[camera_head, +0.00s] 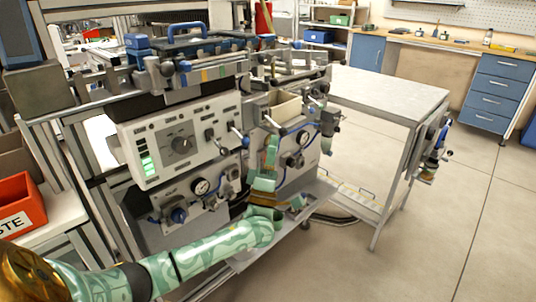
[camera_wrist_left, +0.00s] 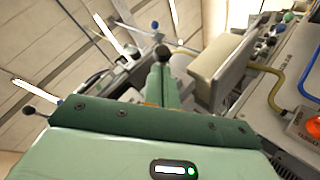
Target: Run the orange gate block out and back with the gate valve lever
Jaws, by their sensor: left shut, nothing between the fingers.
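My left arm comes in from the lower left in the head view. Its left gripper (camera_head: 271,143) points up in front of the machine's right-hand panel, below a cream box. In the left wrist view the gripper's green fingers (camera_wrist_left: 162,72) are together with nothing between them. A dark ball knob (camera_wrist_left: 163,49) shows just past the fingertips; I cannot tell whether they touch it or whether it is the gate valve lever's. I cannot make out the orange gate block for sure; a small orange sliver by the fingers is mostly hidden. My right gripper is out of view.
The machine's control panel (camera_head: 181,142) with a dial and green lights stands left of the gripper. The cream box (camera_head: 284,108) is close above; it also shows in the left wrist view (camera_wrist_left: 222,68). Several blue-tipped levers stick out nearby. A grey-topped table (camera_head: 385,92) stands right, with open floor beyond.

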